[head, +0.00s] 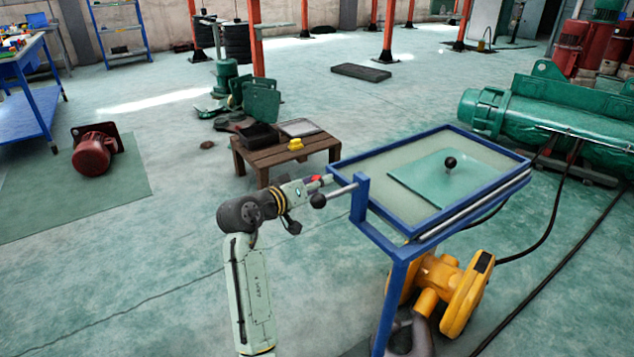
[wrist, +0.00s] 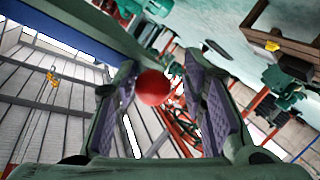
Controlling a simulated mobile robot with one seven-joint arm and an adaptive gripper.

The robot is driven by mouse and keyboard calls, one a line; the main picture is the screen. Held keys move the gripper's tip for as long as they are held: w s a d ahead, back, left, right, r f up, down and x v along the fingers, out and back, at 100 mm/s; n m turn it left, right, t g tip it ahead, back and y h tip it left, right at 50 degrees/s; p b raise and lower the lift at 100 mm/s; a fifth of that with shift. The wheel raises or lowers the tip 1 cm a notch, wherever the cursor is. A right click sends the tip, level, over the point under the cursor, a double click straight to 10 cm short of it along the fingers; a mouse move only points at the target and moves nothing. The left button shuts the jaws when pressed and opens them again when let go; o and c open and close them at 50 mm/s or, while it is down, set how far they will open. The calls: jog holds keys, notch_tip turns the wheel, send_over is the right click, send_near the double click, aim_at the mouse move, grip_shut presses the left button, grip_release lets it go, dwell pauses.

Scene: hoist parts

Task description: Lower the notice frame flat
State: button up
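The notice frame (head: 430,133) has a blue rim around a pale pane and is carried on a blue post (head: 388,305). It looks close to level, though its exact tilt is hard to judge. A smaller glassy sheet with a black ball knob (head: 450,162) lies on the pane. My gripper (head: 322,181) is at the frame's left corner. In the wrist view my gripper (wrist: 168,95) is open, with a red ball (wrist: 153,88) between the fingers, nearer the left finger. Contact is unclear.
A low wooden table (head: 285,152) with trays and a yellow object stands behind my gripper. A yellow machine (head: 450,290) with black cables is below the frame. A green hoist (head: 545,120) lies at right.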

jog(key=shift+o, duration=0.8)
jog(key=shift+f, duration=0.1)
jog(key=shift+d, duration=0.1)
jog(key=v, duration=1.2)
